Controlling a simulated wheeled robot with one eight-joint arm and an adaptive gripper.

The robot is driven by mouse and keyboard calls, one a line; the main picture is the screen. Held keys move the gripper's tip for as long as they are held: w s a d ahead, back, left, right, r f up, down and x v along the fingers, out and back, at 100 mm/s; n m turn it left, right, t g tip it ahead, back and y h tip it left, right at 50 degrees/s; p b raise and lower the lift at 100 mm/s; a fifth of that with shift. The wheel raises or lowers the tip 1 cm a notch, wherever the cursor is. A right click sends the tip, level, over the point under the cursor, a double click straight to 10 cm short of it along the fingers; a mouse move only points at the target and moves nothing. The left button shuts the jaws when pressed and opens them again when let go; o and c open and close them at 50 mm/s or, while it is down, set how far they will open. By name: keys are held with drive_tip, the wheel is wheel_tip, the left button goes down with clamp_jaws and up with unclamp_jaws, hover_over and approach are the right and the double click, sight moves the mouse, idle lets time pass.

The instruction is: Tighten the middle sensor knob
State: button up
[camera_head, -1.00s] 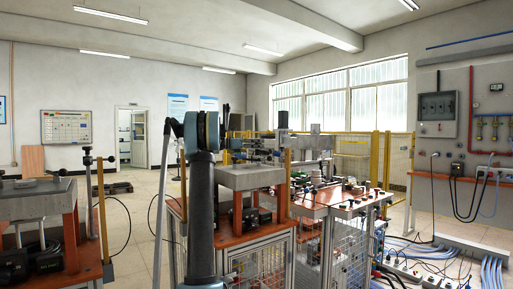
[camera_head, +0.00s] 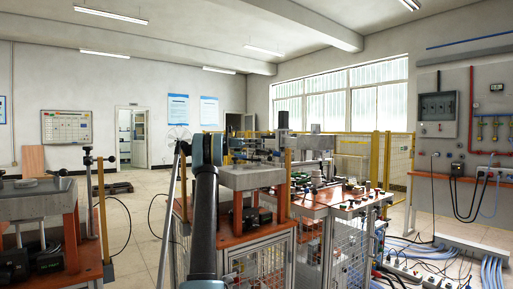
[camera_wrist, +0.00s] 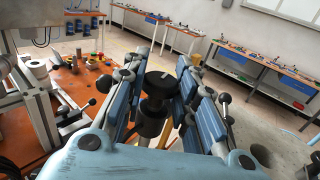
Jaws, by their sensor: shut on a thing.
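In the wrist view, a black round knob (camera_wrist: 157,86) with a flat top sits between the two blue-padded fingers of my gripper (camera_wrist: 158,72). The gripper is shut on it, with one finger on each side. A black body shows below the knob, with part of a yellow post lower down. Whether this is the middle one of the sensor knobs cannot be told from these views. In the head view, my arm stands in front of the central station (camera_head: 250,178), and neither the gripper's fingers nor the held knob can be made out.
In the wrist view, an orange bench with coloured buttons (camera_wrist: 92,62) is at left, and work tables (camera_wrist: 262,62) stand farther back. In the head view, another station (camera_head: 40,205) is at left.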

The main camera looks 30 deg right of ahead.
drive_tip(key=shift+w+r, duration=0.15)
drive_tip(key=shift+r, duration=0.05)
drive_tip(key=o, duration=1.1)
drive_tip(key=shift+f, duration=0.1)
drive_tip(key=shift+r, duration=4.95)
